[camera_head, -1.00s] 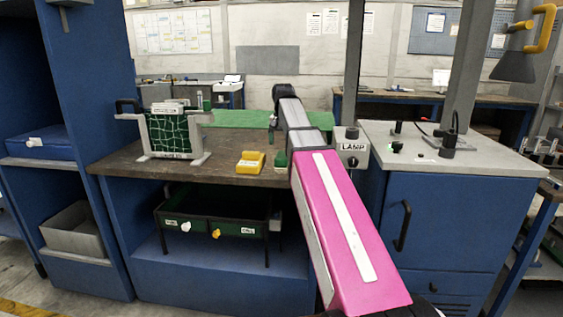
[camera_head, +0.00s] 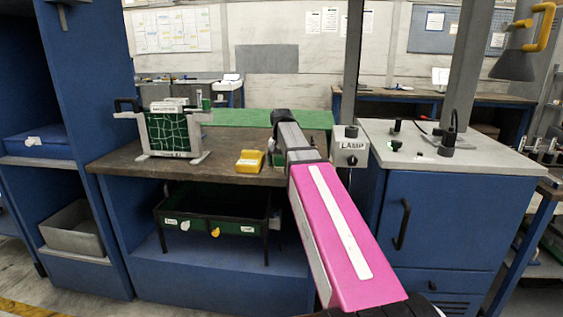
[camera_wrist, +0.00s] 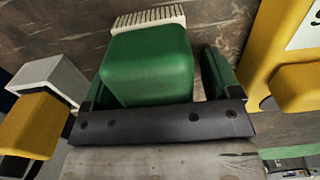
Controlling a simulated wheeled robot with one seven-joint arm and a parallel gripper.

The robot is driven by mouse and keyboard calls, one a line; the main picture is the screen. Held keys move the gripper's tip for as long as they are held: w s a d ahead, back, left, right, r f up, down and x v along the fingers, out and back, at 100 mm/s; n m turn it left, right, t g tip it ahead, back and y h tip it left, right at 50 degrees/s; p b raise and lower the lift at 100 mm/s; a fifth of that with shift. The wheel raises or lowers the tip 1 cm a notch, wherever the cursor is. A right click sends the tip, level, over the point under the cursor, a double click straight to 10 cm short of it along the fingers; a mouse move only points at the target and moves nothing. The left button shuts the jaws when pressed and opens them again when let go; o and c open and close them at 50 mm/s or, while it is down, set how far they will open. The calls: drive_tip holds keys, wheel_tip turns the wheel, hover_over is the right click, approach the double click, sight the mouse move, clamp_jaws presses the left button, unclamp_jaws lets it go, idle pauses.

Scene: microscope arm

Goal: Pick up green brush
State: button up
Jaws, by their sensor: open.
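The green brush (camera_wrist: 150,62) is in the middle of the wrist view, a rounded green block with a row of pale bristles (camera_wrist: 149,17) at its far end. My gripper (camera_wrist: 158,72) is open, with a finger on either side of the green block. The right finger stands apart from it with a narrow gap; on the left I cannot tell whether there is contact. In the head view my arm hides most of the brush on the workbench (camera_head: 222,172).
A yellow block-shaped thing (camera_head: 250,161) lies on the bench left of my gripper. A rack with green netting (camera_head: 168,134) stands further left. The lamp box (camera_head: 350,147) is close on the right. In the wrist view, yellow things flank the gripper on both sides.

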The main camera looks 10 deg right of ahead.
drive_tip(key=c, duration=1.1)
drive_tip(key=shift+o, duration=0.2)
drive_tip(key=shift+r, duration=0.15)
drive_tip(key=shift+r, duration=0.55)
wheel_tip(320, 180, up, 2)
drive_tip(key=shift+w+r, duration=0.1)
drive_tip(key=shift+r, duration=0.15)
drive_tip(key=s+a+r, duration=0.4)
drive_tip(key=a+r, duration=0.3)
drive_tip(key=a, duration=0.3)
drive_tip(key=shift+s+a, duration=0.35)
drive_tip(key=shift+a, duration=0.05)
drive_tip(key=shift+r, duration=0.1)
